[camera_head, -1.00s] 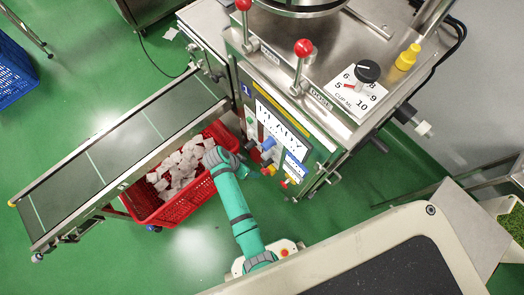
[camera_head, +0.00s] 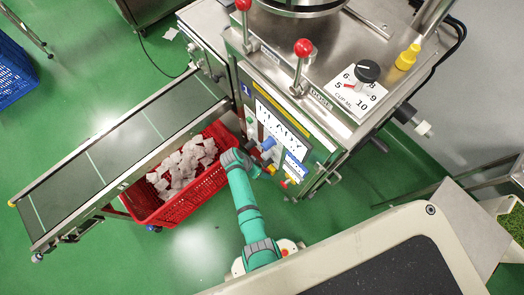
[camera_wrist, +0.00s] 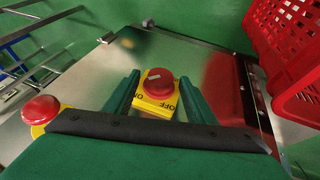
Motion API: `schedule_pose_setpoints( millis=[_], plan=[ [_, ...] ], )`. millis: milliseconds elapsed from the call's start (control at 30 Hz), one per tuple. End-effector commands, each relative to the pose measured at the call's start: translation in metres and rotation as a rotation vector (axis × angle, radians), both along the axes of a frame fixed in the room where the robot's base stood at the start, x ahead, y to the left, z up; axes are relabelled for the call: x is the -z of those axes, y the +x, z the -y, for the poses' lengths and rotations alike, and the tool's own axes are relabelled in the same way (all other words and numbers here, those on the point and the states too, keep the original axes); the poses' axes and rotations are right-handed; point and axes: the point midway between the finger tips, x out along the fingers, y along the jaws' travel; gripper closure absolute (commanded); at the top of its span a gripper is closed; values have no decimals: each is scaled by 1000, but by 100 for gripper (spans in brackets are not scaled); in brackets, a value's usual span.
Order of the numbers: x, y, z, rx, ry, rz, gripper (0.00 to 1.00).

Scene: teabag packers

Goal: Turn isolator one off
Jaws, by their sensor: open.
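In the wrist view, a red rotary isolator knob (camera_wrist: 158,83) sits on a yellow plate marked ON and OFF. A short pale mark shows on the knob. The green fingers of my gripper (camera_wrist: 159,92) stand apart on either side of it, with the knob between them; I cannot tell whether they touch it. A second red knob (camera_wrist: 41,109) on a yellow base is to the left, outside the fingers. I cannot read a number on either.
A red crate (camera_head: 180,207) of white teabags stands left of my arm, under the conveyor (camera_head: 115,152); the crate also shows at the wrist view's right (camera_wrist: 285,45). Red-knobbed levers (camera_head: 303,48) rise above the panel.

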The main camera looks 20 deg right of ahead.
Motion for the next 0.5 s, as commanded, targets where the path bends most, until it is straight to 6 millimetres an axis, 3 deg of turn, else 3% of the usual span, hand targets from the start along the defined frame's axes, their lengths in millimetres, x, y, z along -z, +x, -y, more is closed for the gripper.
schedule_pose_setpoints(
  millis=[333, 500],
  plan=[
    [3, 0, 1, 0, 0, 1, 52],
    [3, 0, 1, 0, 0, 1, 91]
  ],
)
